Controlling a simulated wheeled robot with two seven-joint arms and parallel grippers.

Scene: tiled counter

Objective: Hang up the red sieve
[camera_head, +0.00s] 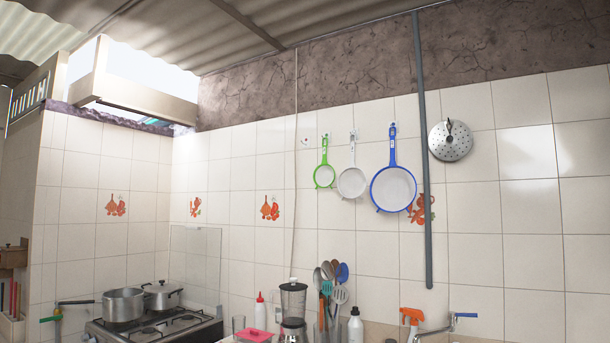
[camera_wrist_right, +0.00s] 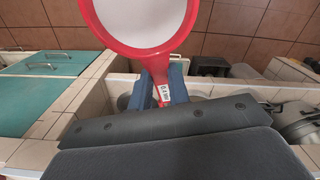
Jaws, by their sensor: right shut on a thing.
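The red sieve (camera_wrist_right: 138,22) shows in the right wrist view, with a round red rim, pale mesh and a red handle carrying a white label. My right gripper (camera_wrist_right: 163,84) is shut on its handle, with the blue fingers on either side. The top of the sieve's rim is cut off by the picture edge. In the head view, a small hook (camera_head: 305,141) without anything on it is on the tiled wall, left of the hung green sieve (camera_head: 324,176). A white sieve (camera_head: 351,183) and a blue sieve (camera_head: 393,189) hang to its right. Neither gripper shows in the head view.
A grey pipe (camera_head: 423,160) runs down the wall, with a round metal strainer (camera_head: 450,141) to its right. Below stand a blender (camera_head: 292,300), utensils (camera_head: 333,280), a spray bottle (camera_head: 411,318) and a stove with pots (camera_head: 124,305). A turquoise-doored counter (camera_wrist_right: 40,90) shows in the wrist view.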

